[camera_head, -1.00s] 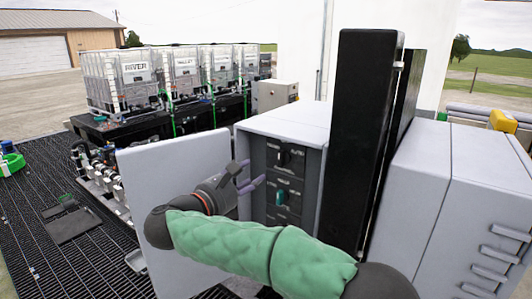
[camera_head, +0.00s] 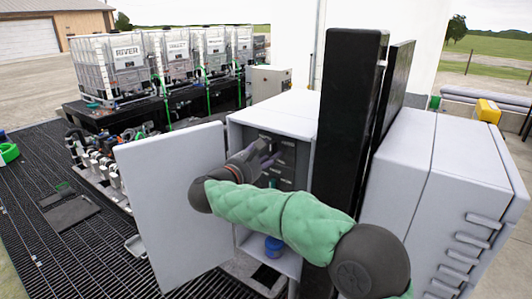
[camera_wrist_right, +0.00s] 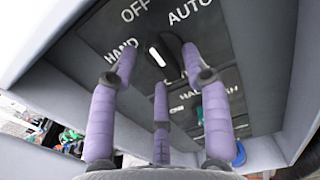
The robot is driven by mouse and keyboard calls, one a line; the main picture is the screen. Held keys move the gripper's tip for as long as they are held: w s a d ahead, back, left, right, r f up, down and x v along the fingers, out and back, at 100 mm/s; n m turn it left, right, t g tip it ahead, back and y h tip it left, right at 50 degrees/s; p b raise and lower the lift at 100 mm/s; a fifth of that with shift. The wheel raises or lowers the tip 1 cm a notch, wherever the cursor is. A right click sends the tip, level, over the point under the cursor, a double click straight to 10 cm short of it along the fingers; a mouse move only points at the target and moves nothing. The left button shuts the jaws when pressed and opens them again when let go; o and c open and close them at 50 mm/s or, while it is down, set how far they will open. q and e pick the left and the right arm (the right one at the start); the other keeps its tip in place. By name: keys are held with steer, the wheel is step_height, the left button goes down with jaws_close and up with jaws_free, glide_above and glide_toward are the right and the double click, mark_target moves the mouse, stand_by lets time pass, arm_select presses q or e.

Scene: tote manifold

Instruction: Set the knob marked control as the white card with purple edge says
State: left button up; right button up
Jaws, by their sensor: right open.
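My right gripper (camera_head: 267,152) is open inside the open grey cabinet (camera_head: 284,110), in front of its dark switch panel (camera_head: 288,158). In the right wrist view its purple fingers (camera_wrist_right: 158,68) spread around a black knob (camera_wrist_right: 170,48) with a white mark. HAND, OFF and AUTO are printed around this knob; contact cannot be told. Below is a green knob (camera_wrist_right: 196,108) with a partly hidden label. The fingers cover other lettering, and I cannot read the word control. No white card with purple edge can be made out. My left gripper is out of view.
The cabinet door (camera_head: 175,205) stands open at the left. A blue round object (camera_head: 274,247) sits low in the cabinet. A tall black post (camera_head: 345,130) stands close at the right. White tanks (camera_head: 110,65) stand behind at the left.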

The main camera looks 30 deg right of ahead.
steer(key=shift+s+r, duration=0.1)
steer(key=shift+s, duration=0.15)
jaws_close()
steer(key=n+b, duration=0.5)
steer(key=n, duration=0.3)
steer(key=shift+f, duration=0.2)
steer(key=shift+s+d+n, duration=0.1)
steer(key=shift+s+n, duration=0.05)
steer(key=shift+n, duration=1.85)
